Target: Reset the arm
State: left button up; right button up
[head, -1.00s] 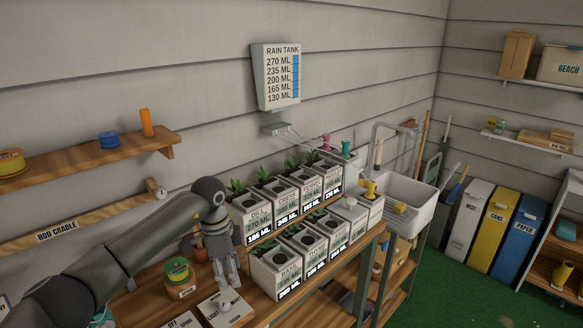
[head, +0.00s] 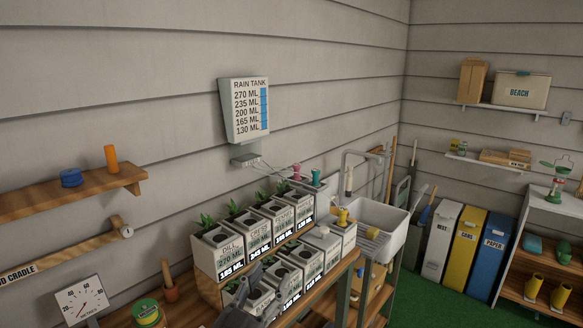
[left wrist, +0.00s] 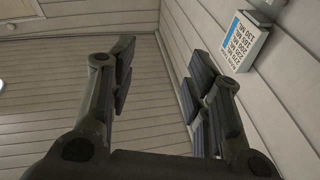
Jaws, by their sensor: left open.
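My left gripper (head: 243,290) shows at the bottom edge of the head view, in front of the front row of white planter boxes (head: 304,259), part of which it hides. Most of its arm is out of that view. In the left wrist view my left gripper (left wrist: 160,62) has its two fingers wide apart with nothing between them. My right gripper is in neither view.
The wooden bench carries the planters, a green spool (head: 146,312) and a dial (head: 81,302). A sink (head: 372,226) stands beyond. The wall shelf (head: 75,193) and rain tank panel (head: 244,111) are above. Bins (head: 466,239) stand at right.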

pick_arm(q)
jog(key=s+a+f+n+g+y, duration=0.3)
jog(key=s+a+f+n+y, duration=0.15)
jog(key=a+f, duration=0.3)
jog(key=s+a+f+n+g+y, duration=0.3)
jog(key=s+a+f+y, duration=0.35)
jog(key=f, duration=0.25)
jog(key=s+a+f+m+g+h, duration=0.1)
jog(key=s+f+g, duration=0.35)
jog(key=s, duration=0.55)
jog(key=s+a+f+m+g+h, duration=0.1)
jog(key=s+f+g, duration=0.35)
jog(key=s, duration=0.55)
notch_tip(320, 180, down, 30)
jog(key=s+g+b, duration=0.2)
jog(key=b, duration=0.2)
jog(key=s+a+f+b, duration=0.2)
jog(key=s+a+f, duration=0.1)
jog(key=s+f, duration=1.4)
jog(key=shift+f+m+g+y, duration=0.3)
jog(key=shift+f+m+g, duration=0.15)
jog(key=shift+f, duration=0.35)
